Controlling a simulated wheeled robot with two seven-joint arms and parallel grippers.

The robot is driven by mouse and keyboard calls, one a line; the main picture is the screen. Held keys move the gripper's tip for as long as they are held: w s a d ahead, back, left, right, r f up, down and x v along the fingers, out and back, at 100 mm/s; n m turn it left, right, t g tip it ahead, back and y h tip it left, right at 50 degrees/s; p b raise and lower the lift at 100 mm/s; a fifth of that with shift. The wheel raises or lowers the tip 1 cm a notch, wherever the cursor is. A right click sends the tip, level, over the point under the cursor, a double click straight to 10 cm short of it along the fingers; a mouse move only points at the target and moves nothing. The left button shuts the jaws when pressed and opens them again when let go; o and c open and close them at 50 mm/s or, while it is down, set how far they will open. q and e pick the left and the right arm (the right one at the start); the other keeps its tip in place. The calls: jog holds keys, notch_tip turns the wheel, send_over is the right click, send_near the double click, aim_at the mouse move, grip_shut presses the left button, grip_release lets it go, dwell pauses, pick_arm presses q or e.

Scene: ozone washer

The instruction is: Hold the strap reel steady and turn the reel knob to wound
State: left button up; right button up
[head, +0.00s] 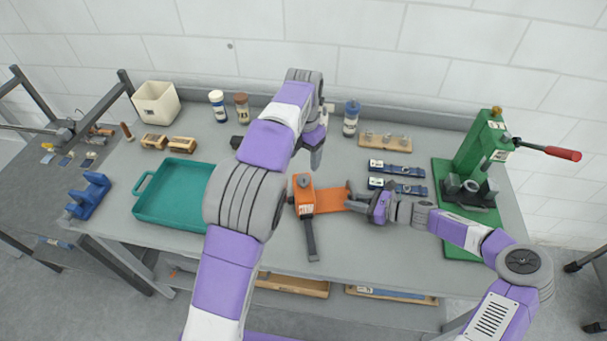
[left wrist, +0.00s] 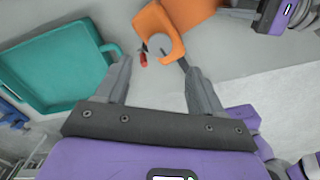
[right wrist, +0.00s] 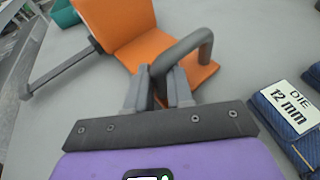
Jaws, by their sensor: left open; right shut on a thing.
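The strap reel (head: 303,197) is an orange block with an orange base plate (head: 331,200) and a dark strap (head: 311,240) hanging toward the table front. A round grey knob (head: 303,181) sits on top; in the left wrist view the knob (left wrist: 157,44) shows a small red mark beside it. My left gripper (head: 317,158) is above and behind the reel. In the left wrist view its open fingers (left wrist: 157,72) are apart, below the knob and not touching it. My right gripper (head: 352,197) is shut on a grey bent handle (right wrist: 190,50) on the base plate.
A teal tray (head: 172,225) lies left, a green press (head: 480,160) stands right. Two blue die boxes (head: 390,170) lie right of the reel. Bottles (head: 351,118) and a wooden holder (head: 385,141) stand behind.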

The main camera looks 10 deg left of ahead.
aim_at(304, 178)
pick_arm(q)
notch_tip(304, 178, down, 8)
jog(key=shift+f, duration=0.1)
jog(key=shift+c, duration=0.2)
jog(key=c, duration=1)
jog(key=shift+c, duration=0.2)
jog(key=shift+m, duration=0.3)
